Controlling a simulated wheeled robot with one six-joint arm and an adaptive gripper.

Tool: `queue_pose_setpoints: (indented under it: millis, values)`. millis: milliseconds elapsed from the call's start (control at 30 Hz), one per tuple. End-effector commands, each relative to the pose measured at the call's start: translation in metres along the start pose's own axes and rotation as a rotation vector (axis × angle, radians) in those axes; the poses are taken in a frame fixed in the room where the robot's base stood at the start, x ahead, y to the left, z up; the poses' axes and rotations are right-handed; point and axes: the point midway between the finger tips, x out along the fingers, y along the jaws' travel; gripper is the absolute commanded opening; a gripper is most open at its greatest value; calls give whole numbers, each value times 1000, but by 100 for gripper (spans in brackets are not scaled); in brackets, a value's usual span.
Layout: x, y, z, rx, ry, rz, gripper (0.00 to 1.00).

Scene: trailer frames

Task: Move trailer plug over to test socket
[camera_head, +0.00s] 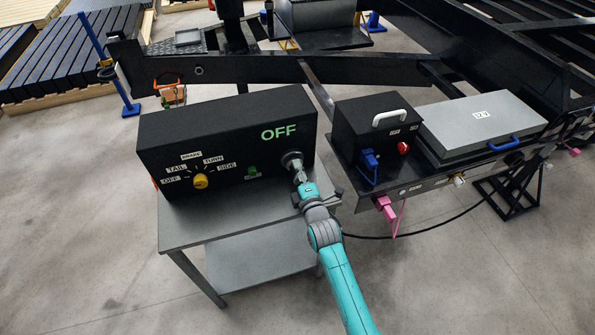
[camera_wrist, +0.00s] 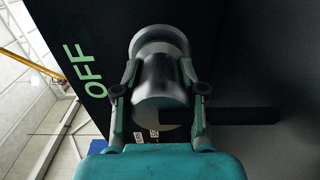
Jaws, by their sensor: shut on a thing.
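The black test box (camera_head: 215,140) stands on a grey table and shows a green "OFF" at its upper right. The test socket (camera_head: 292,158) is a round grey fitting on its front face at the right; its ring (camera_wrist: 160,42) also shows in the wrist view. My gripper (camera_head: 299,178) is at this socket. In the wrist view my gripper (camera_wrist: 160,90) has its fingers on both sides of the dark cylindrical trailer plug (camera_wrist: 160,80) and is shut on it. The plug's far end is against or inside the ring; how deep it sits is hidden.
A yellow selector knob (camera_head: 200,181) and a green button (camera_head: 252,171) are on the box front. A black battery box (camera_head: 365,140) and a grey lidded case (camera_head: 480,120) sit on the trailer at right. A black cable (camera_head: 420,230) runs under the trailer. The table's lower shelf (camera_head: 260,255) is bare.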

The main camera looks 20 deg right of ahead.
Motion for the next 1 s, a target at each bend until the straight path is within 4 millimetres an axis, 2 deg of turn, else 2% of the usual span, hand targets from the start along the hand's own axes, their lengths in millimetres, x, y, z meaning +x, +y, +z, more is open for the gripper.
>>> queue_pose_setpoints:
  millis: [1000]
  values:
    - [11, 1, 0, 0, 0, 1, 0]
